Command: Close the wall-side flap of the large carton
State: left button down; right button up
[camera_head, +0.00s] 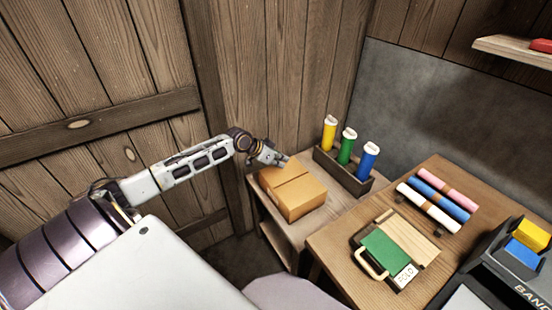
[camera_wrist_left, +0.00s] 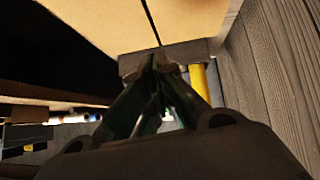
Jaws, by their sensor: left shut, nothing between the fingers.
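The large carton (camera_head: 294,197) is a brown cardboard box on a low wooden stand beside the plank wall. Its top looks flat, with flaps lying level and a seam across it. My left gripper (camera_head: 283,160) is shut and empty at the carton's far top edge, by the wall. In the left wrist view the closed fingertips (camera_wrist_left: 153,66) are close to the carton top (camera_wrist_left: 110,22), where a dark seam runs between two flaps. I cannot tell whether the fingertips touch the cardboard. My right gripper is not in view.
A dark rack (camera_head: 343,173) with yellow, green and blue bottles stands just right of the carton. The wooden table (camera_head: 335,240) at right holds coloured rolls (camera_head: 437,198) and a green mould (camera_head: 384,249). The plank wall (camera_head: 272,90) is close behind the gripper.

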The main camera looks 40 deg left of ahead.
pick_arm(q)
jog(key=shift+v, duration=1.7)
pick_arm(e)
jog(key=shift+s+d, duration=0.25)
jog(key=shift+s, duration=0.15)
pick_arm(q)
jog(key=shift+d, duration=0.1)
jog(key=shift+s, duration=0.1)
